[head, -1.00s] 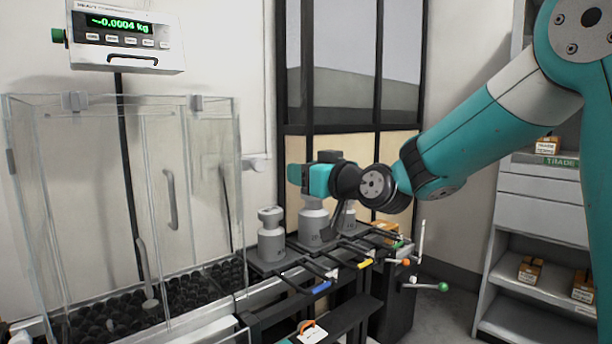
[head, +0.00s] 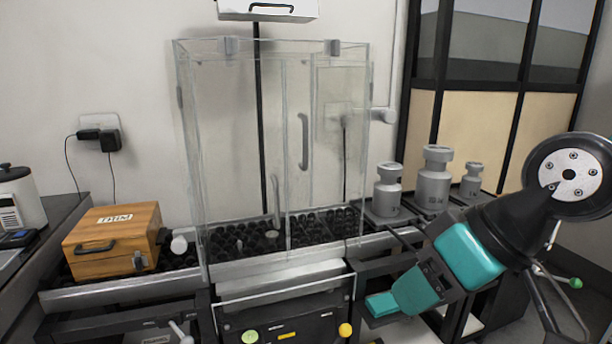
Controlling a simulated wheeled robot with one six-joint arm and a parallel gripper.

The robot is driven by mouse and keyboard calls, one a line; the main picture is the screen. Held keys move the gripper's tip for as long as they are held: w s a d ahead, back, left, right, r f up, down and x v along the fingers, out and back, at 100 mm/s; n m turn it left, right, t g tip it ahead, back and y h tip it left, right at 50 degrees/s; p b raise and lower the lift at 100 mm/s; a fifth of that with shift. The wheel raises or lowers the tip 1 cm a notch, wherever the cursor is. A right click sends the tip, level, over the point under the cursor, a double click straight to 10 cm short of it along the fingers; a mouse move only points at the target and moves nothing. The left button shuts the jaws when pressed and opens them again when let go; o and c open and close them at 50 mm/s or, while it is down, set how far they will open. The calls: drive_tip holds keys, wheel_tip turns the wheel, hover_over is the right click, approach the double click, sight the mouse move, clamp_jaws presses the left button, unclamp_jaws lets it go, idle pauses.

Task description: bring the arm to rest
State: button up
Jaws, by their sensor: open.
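My gripper (head: 388,302) is at the lower right of the head view, with teal fingers pointing down and left. It is open and I see nothing in it. It is in front of the grey weights and apart from them in the picture. My black wrist and a round grey joint show above it at the right edge. The rest of my arm is out of view.
Several grey weights, including a tall one (head: 433,180), stand on the rack behind my gripper. A clear glass weighing cabinet (head: 240,150) stands in the middle. A wooden box (head: 115,238) sits on the roller track at left. A green-knobbed lever (head: 575,283) is at right.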

drive_tip(key=s+d+f+g+h, duration=0.1)
drive_tip(key=s+f+g+h, duration=0.15)
drive_tip(key=s, duration=0.55)
wheel_tip(320, 180, up, 13)
drive_tip(key=p, duration=1.2)
drive_tip(key=shift+s+d+f+g+y, duration=0.15)
drive_tip(key=shift+d+g+y, duration=0.1)
drive_tip(key=shift+g+y, duration=0.1)
